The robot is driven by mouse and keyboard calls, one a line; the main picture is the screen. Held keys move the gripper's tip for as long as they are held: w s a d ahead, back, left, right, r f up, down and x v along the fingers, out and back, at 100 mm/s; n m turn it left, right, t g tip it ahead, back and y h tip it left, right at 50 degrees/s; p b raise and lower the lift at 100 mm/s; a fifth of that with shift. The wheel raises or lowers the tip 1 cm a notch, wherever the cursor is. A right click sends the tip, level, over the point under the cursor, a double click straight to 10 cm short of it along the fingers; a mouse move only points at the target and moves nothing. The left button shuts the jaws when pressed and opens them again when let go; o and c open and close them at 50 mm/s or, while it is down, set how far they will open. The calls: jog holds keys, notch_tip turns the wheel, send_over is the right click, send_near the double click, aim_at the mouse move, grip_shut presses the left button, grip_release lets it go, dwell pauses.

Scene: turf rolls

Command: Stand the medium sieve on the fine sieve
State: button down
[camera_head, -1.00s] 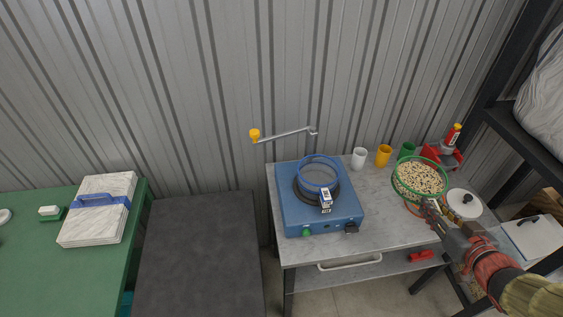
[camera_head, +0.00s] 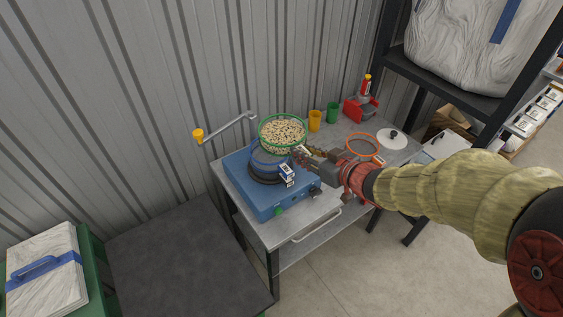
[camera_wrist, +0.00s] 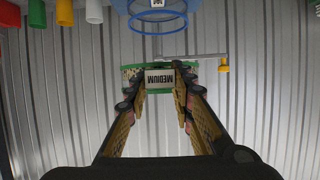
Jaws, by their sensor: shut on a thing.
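The medium sieve (camera_head: 283,132) is a green-rimmed ring full of pale and dark grains. Its MEDIUM label (camera_wrist: 160,77) faces the wrist camera. My gripper (camera_head: 303,155) is shut on its label side, and the fingers (camera_wrist: 160,90) flank the label in the wrist view. The fine sieve (camera_head: 266,163), a blue ring, sits on the blue shaker base (camera_head: 268,199). The green sieve is held above the blue ring, its near rim overlapping it in the head view. The wrist view shows a gap between it and the blue ring (camera_wrist: 159,26). The grains' underside is hidden.
An orange-rimmed sieve (camera_head: 364,148) and a white lid (camera_head: 392,139) lie on the bench's right. A yellow cup (camera_head: 315,121), a green cup (camera_head: 333,113) and a red holder (camera_head: 361,109) stand along the back. A yellow-knobbed crank arm (camera_head: 225,128) is at the wall.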

jog(key=w+a+f+b, duration=0.1)
jog(key=w+f, duration=0.1)
jog(key=w+a+f+b, duration=0.1)
jog(key=w+a+f, duration=0.1)
jog(key=w+a+f+b, duration=0.1)
jog(key=w+f, duration=0.1)
jog(key=f, duration=0.1)
jog(key=shift+w+a, duration=0.1)
jog(key=shift+a, duration=0.15)
jog(key=shift+w+f+b, duration=0.15)
jog(key=shift+f+b, duration=0.4)
jog(key=shift+f, duration=1.05)
jog(key=shift+f, duration=0.1)
jog(key=c, duration=1.5)
grip_release()
jog(key=shift+f, duration=0.1)
jog(key=shift+c, duration=0.2)
